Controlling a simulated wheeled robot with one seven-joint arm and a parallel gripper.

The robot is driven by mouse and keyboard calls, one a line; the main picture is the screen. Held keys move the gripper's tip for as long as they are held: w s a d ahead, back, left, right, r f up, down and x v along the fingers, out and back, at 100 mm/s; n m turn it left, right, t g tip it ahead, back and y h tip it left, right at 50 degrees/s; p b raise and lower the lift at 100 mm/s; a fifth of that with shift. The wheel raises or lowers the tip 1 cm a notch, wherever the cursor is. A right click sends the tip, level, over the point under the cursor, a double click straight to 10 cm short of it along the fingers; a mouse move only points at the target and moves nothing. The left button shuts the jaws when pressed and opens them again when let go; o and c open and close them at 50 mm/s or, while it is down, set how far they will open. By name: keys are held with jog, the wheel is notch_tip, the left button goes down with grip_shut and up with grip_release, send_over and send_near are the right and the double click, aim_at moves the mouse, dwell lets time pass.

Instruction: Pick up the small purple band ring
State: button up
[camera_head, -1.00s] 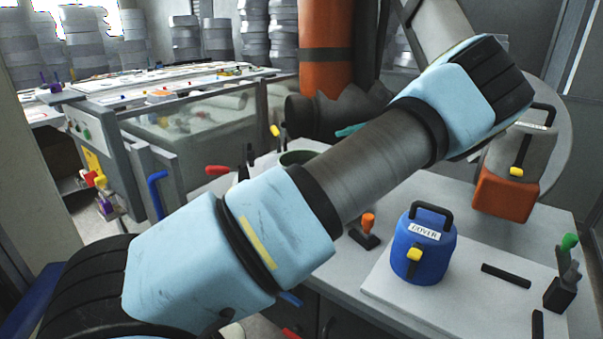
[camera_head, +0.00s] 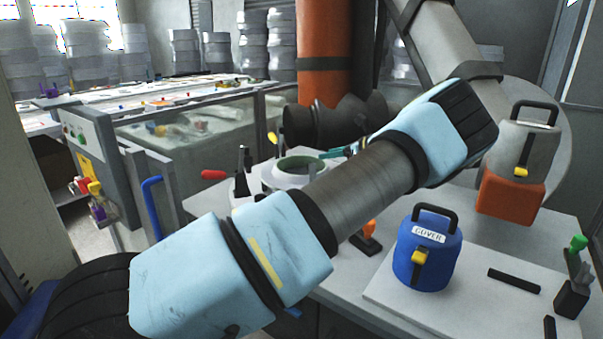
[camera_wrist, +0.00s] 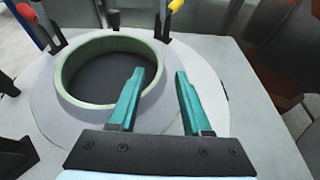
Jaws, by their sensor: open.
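I cannot make out a small purple band ring in either view. My gripper (camera_wrist: 160,72) is open and empty in the wrist view, its two teal fingers apart. The fingers are over the right side of a pale round mould (camera_wrist: 50,100) with a green inner rim (camera_wrist: 62,82) and a dark hollow. In the head view, teal finger parts of my gripper (camera_head: 338,153) show behind my arm, beside the same mould (camera_head: 280,180). My arm hides part of the table there.
A grey lidded container (camera_head: 528,150) sits on an orange block (camera_head: 508,200). Upright clamps with red and yellow tips (camera_wrist: 165,20) stand around the mould. A glass-sided tank (camera_head: 200,135) is behind left.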

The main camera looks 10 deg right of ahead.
jog(key=p+x, duration=0.1)
jog(key=x, duration=0.1)
jog(key=p+x, duration=0.1)
jog(key=x, duration=0.2)
jog(key=shift+s+d+f, duration=0.1)
jog(key=shift+f, duration=0.2)
jog(key=shift+c, duration=0.3)
grip_shut()
jog(key=shift+s+f, duration=0.1)
jog(key=shift+f, duration=0.05)
dwell(0.6)
